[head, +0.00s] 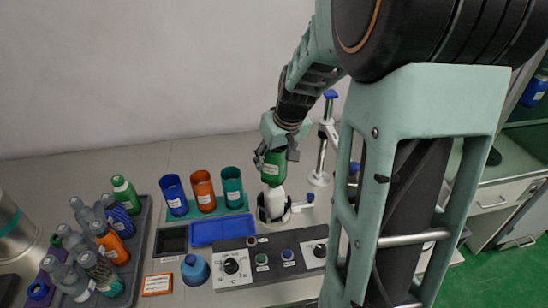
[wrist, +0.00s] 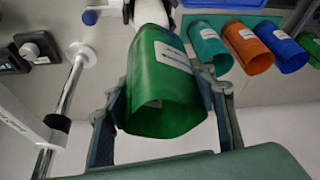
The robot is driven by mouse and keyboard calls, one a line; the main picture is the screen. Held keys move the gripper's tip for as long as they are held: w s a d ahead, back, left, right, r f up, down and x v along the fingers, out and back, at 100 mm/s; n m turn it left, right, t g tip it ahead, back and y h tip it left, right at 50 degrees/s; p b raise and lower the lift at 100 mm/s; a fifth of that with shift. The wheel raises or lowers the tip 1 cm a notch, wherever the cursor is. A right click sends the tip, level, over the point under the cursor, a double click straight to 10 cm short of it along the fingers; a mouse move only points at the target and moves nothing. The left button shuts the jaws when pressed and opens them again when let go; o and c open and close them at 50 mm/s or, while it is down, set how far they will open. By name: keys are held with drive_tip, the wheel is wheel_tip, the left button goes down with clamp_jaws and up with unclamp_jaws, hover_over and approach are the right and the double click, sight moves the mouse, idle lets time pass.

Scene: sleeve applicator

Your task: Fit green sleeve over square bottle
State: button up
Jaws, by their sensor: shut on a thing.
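My gripper (head: 275,157) is shut on the green sleeve (head: 272,168), an upright tube with a white label. The sleeve also shows large between the fingers (wrist: 168,110) in the wrist view, its near open end facing the camera. The bottle also shows past the far end of the sleeve in the wrist view (wrist: 150,12). I cannot tell whether the bottle's top is inside the sleeve, nor whether its body is square.
Blue (head: 174,194), orange (head: 203,190) and teal (head: 232,187) sleeves stand left of the holder. A tray (head: 141,225) of several bottles is at the far left. A control panel (head: 267,259) lies in front. A metal post (head: 322,150) stands close right of my gripper.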

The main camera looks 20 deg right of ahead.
sight(274, 179)
drive_tip(key=shift+f, duration=0.15)
drive_tip(key=shift+f+b, duration=3.45)
drive_tip(key=shift+f, duration=0.35)
drive_tip(key=o, duration=1.2)
drive_tip(key=shift+o, duration=0.2)
drive_tip(key=shift+r, duration=0.1)
wheel_tip(274, 179, up, 11)
drive_tip(key=p, duration=0.7)
drive_tip(key=shift+p, duration=0.3)
